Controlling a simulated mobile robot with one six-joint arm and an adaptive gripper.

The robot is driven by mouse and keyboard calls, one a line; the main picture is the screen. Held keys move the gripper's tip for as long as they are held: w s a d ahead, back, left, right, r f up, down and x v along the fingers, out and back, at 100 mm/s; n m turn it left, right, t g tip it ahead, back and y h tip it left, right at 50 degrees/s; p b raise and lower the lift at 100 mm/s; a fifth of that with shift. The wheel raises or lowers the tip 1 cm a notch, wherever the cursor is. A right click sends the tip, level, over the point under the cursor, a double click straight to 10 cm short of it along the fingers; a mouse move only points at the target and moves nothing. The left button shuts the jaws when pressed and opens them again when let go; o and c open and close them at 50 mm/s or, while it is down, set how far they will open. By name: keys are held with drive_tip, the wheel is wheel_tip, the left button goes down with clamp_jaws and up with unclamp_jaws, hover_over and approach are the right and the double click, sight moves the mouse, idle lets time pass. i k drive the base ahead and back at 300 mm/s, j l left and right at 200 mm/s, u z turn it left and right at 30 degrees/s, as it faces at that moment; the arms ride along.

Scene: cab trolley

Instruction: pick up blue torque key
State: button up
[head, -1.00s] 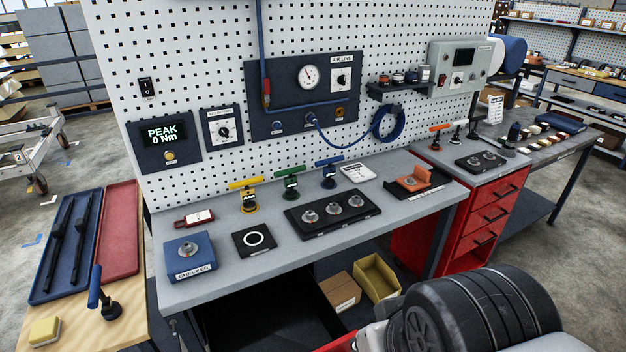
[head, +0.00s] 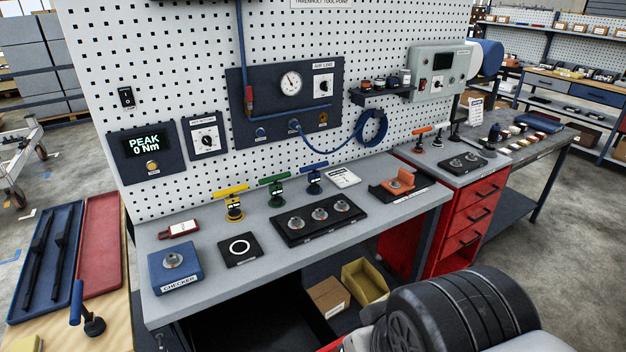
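A blue torque key (head: 314,178) with a T-shaped handle stands upright on the grey workbench (head: 215,285), close to the pegboard. It is the rightmost of three similar keys, beside a green one (head: 273,188) and a yellow one (head: 233,203). Another blue-handled tool (head: 77,305) with a dark round base is on the wooden table at the lower left, its handle upright. My gripper is not in view.
A blue checker block (head: 174,266), a black pad with a white ring (head: 239,248) and a black tray with several metal sockets (head: 290,231) stand in front of the keys. A white card (head: 342,177) lies right of the blue key. A dark tyre-like shape (head: 465,312) fills the lower right.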

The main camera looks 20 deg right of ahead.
sight(314, 177)
drive_tip(key=i+l, duration=0.25)
drive_tip(key=l, duration=0.15)
drive_tip(key=i+l, duration=0.25)
drive_tip(key=l, duration=0.2)
drive_tip(key=i+l, duration=0.25)
drive_tip(key=l, duration=0.15)
drive_tip(key=i+l, duration=0.25)
drive_tip(key=l, duration=0.15)
drive_tip(key=i+j, duration=0.1)
drive_tip(key=i, duration=0.35)
drive_tip(key=i+j, duration=0.1)
drive_tip(key=i, duration=0.3)
